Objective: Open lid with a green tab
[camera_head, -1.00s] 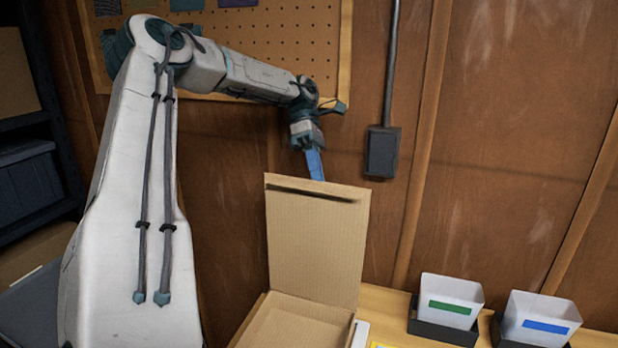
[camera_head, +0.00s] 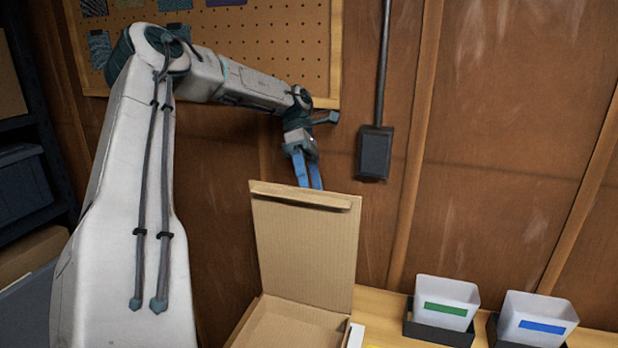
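A cardboard box (camera_head: 285,324) sits on the wooden bench at the bottom centre. Its lid (camera_head: 305,250) stands raised at the back, with the inner side facing me and a folded flap along the top edge. No green tab shows on this side of the lid; its outer side is hidden. My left gripper (camera_head: 309,184) is just above and behind the lid's top edge, its two blue fingers pointing down with a gap between them. It holds nothing visible; the lid edge may hide the very tips. My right gripper is not in view.
A bin with a green label (camera_head: 446,309) and a bin with a blue label (camera_head: 542,326) stand to the right of the box in dark holders. A dark wall box (camera_head: 374,153) with a conduit and a pegboard (camera_head: 270,40) are on the wall behind.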

